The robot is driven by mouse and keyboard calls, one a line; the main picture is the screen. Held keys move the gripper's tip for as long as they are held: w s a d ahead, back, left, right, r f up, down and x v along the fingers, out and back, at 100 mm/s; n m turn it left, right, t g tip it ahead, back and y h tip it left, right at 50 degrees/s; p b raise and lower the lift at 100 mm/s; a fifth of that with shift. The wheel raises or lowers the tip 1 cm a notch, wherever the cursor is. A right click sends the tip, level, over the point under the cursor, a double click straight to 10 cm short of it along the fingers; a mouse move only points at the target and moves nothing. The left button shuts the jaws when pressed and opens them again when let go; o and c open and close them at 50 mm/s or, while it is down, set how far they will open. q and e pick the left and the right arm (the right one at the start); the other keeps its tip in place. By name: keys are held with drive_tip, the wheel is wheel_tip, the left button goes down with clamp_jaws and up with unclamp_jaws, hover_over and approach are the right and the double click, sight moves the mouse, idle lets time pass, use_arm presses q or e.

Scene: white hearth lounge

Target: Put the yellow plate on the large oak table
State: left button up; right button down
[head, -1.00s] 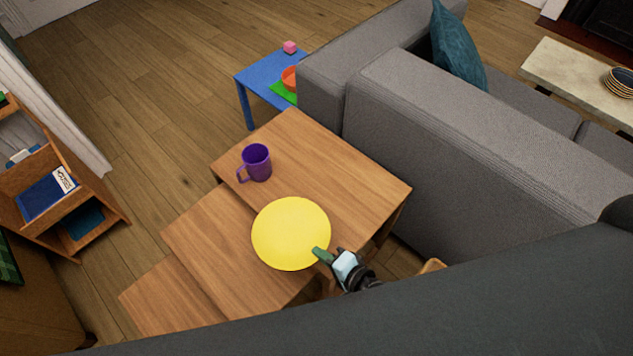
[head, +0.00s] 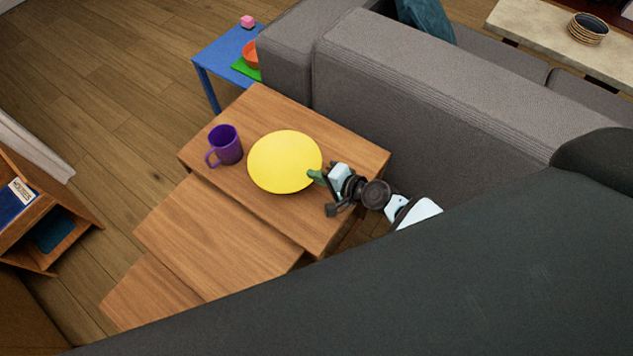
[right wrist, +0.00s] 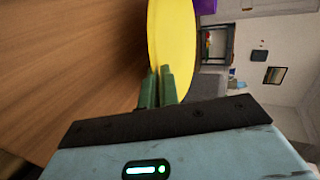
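The yellow plate (head: 285,162) is over the top of the large oak table (head: 345,150), the highest of the nested oak tables, right of a purple mug. My right gripper (head: 317,176) is shut on the plate's right rim. In the right wrist view, the green fingers (right wrist: 157,86) pinch the edge of the plate (right wrist: 171,40). The plate looks about level and low over the wood; I cannot tell whether it touches. My left gripper is not in view.
The purple mug (head: 225,145) stands close to the plate on the large oak table. Two lower oak tables (head: 210,237) step out in front. The grey sofa (head: 430,95) stands behind. A blue table (head: 222,60) is at the back left. The large table's front right part is clear.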

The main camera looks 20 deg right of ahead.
sight(317, 189)
wheel_tip(317, 189, down, 3)
drive_tip(key=shift+b, duration=1.05)
drive_tip(key=shift+f, duration=0.25)
drive_tip(key=shift+r, duration=0.1)
drive_tip(key=shift+f+b, duration=0.2)
drive_tip(key=shift+b, duration=0.1)
drive_tip(key=c, duration=2)
unclamp_jaws()
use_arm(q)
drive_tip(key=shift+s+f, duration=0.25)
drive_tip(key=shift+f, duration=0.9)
use_arm(e)
drive_tip(key=shift+o, duration=0.3)
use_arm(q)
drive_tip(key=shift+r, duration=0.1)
use_arm(e)
drive_tip(key=shift+s+r+p, duration=0.1)
drive_tip(key=shift+r+p, duration=0.15)
drive_tip(key=shift+p, duration=0.05)
use_arm(q)
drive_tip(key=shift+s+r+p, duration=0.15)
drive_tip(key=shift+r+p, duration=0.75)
drive_tip(key=shift+p, duration=0.1)
use_arm(e)
drive_tip(key=v, duration=1.1)
drive_tip(key=shift+s+d+r, duration=0.1)
drive_tip(key=shift+s+d, duration=0.1)
drive_tip(key=shift+s, duration=0.15)
